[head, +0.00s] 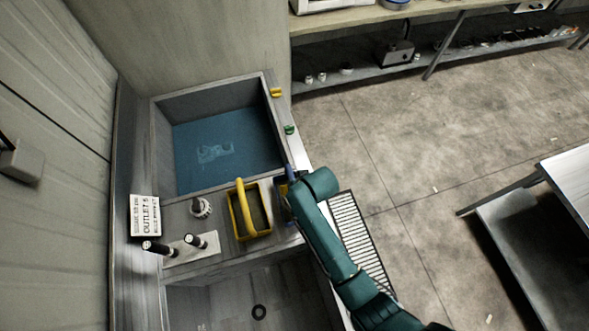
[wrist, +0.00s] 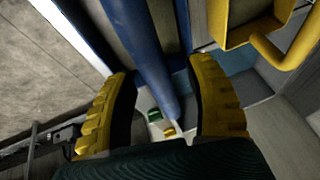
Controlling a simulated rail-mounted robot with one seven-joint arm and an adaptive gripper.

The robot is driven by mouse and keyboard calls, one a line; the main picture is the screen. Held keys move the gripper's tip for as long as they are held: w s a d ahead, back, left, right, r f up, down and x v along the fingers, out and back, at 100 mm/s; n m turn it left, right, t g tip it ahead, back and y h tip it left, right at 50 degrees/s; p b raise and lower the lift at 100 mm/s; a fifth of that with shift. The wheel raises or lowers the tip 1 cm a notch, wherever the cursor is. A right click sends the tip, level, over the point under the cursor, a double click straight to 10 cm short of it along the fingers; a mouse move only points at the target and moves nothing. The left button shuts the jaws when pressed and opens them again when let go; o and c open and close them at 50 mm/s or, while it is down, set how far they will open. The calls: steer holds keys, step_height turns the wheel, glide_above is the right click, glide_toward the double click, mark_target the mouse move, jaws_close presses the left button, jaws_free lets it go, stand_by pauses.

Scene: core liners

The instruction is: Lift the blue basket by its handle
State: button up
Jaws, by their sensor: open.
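The blue basket (head: 281,187) stands on the ledge between the two basins, mostly hidden behind my arm in the head view. In the wrist view its thick blue handle (wrist: 143,45) runs between the two yellow fingers of my gripper (wrist: 162,72). The gripper is open, with visible gaps between the handle and both fingers. I cannot tell how deep the handle lies between the fingers. In the head view my gripper is hidden behind the green arm.
A yellow basket (head: 234,216) stands close to the left of the blue one; it also shows in the wrist view (wrist: 236,40). A water-filled basin (head: 165,140) lies behind. A sign (head: 145,215) and black-handled tools (head: 157,247) are farther left. Small green (head: 290,129) and yellow (head: 276,92) pieces sit on the rim.

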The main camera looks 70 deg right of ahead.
steer(key=shift+f, duration=0.25)
stand_by(0.5)
jaws_close()
